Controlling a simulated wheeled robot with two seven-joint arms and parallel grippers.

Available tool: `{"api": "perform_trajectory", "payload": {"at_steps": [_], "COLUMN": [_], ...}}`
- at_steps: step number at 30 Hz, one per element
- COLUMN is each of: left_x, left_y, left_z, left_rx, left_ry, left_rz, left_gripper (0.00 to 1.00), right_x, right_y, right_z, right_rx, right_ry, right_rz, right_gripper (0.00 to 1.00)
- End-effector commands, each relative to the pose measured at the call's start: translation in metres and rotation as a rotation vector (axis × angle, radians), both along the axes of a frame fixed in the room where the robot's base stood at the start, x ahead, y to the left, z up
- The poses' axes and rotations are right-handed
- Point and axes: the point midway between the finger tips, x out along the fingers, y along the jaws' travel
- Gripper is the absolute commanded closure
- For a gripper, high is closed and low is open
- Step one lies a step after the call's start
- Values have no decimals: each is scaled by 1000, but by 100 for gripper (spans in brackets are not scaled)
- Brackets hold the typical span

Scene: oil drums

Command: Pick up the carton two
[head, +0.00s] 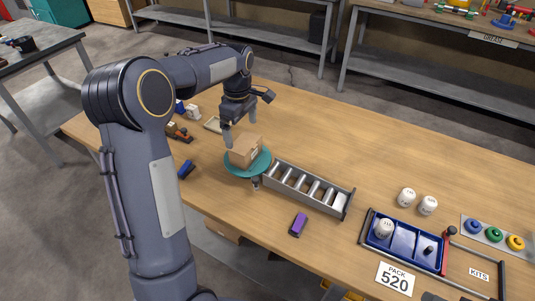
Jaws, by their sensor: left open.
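A small brown carton (245,151) sits on a round teal turntable (258,166) on the wooden bench. No number on the carton is readable. My left gripper (241,138) is right over the carton, pointing down, with its fingers apart. One finger shows at the carton's left side and the other at its upper right. I cannot tell whether the fingers touch the carton. My left arm comes in from the lower left and bends down at the wrist. My right gripper is not in view.
A grey roller conveyor (310,188) runs right from the turntable. A purple-topped block (299,223), white containers (407,197) and a blue tray (407,243) lie on the bench (385,140). A blue item (186,169) is left of the turntable. The far middle of the bench is clear.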

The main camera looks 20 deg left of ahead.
Motion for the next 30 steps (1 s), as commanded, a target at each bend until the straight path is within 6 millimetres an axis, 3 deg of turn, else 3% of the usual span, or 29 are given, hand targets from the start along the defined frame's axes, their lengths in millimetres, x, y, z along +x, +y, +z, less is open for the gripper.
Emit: {"api": "perform_trajectory", "payload": {"at_steps": [18, 26, 30], "left_x": [2, 2, 2], "left_y": [-9, -9, -9], "left_z": [-73, -78, -77], "left_rx": [2, 2, 2], "left_ry": [4, 2, 2], "left_rz": [7, 7, 7], "left_gripper": [0, 0, 16], "right_x": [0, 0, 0], "right_y": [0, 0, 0], "right_z": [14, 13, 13], "right_rx": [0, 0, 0], "right_ry": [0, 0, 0], "right_rz": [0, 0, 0], "right_gripper": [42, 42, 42]}}
